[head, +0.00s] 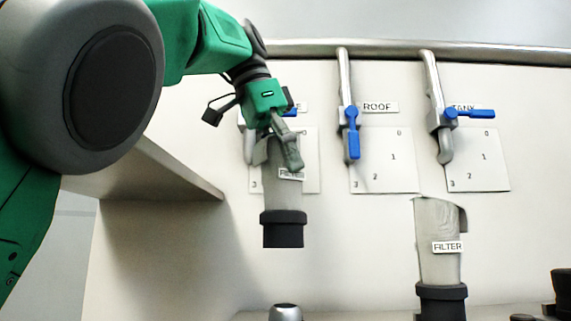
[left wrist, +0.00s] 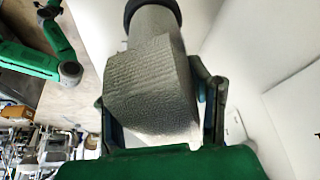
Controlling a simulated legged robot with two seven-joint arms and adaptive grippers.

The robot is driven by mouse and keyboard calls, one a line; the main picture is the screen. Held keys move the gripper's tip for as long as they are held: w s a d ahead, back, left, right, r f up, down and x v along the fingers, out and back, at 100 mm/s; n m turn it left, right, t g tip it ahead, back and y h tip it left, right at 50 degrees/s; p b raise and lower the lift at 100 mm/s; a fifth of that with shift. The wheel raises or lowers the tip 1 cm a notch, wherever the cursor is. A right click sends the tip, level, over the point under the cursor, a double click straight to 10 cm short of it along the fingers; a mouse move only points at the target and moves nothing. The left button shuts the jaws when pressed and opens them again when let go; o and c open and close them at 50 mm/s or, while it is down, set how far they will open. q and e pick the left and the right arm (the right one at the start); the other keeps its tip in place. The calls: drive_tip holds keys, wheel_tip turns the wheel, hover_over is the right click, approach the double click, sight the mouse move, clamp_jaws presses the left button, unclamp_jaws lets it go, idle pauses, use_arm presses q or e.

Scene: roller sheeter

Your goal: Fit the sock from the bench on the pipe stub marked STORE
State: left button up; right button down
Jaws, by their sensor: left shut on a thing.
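A grey sock (head: 281,195) with a FILTER tag hangs upright from my left gripper (head: 277,148), its black cuff at the lower end. In the left wrist view the sock (left wrist: 155,85) sits between the two fingers (left wrist: 160,110), the cuff away from the palm. My left gripper is shut on it, in front of the leftmost pipe stub (head: 247,148). That pipe's label is mostly covered by the gripper; only a last letter E shows. A second grey FILTER sock (head: 438,225) with a black cuff stands upright lower right. My right gripper is not in view.
The ROOF pipe (head: 346,90) with a blue lever and the TANK pipe (head: 434,85) with a blue lever stand to the right. White number plates (head: 395,160) are on the wall behind. A shelf-like panel (head: 150,170) juts out at left. Dark parts (head: 562,290) sit at lower right.

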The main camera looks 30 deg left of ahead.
sight(285, 210)
use_arm(q)
drive_tip(key=x, duration=0.5)
drive_tip(key=shift+w+a, duration=0.1)
drive_tip(key=shift+a, duration=0.05)
drive_tip(key=shift+s+a+f+b, duration=0.15)
drive_tip(key=shift+f+b, duration=0.1)
drive_tip(key=shift+f, duration=0.1)
drive_tip(key=shift+s+a+f+b, duration=0.15)
drive_tip(key=shift+f+b, duration=0.1)
drive_tip(key=shift+f, duration=0.15)
drive_tip(key=shift+s+a+f, duration=0.15)
drive_tip(key=shift+a+f, duration=0.3)
drive_tip(key=shift+w, duration=0.3)
drive_tip(key=shift+s+d, duration=0.2)
drive_tip(key=shift+d, duration=0.35)
drive_tip(key=shift+a, duration=0.65)
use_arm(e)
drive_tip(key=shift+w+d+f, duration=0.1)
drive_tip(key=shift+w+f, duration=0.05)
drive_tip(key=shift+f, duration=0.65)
use_arm(q)
drive_tip(key=shift+d, duration=0.1)
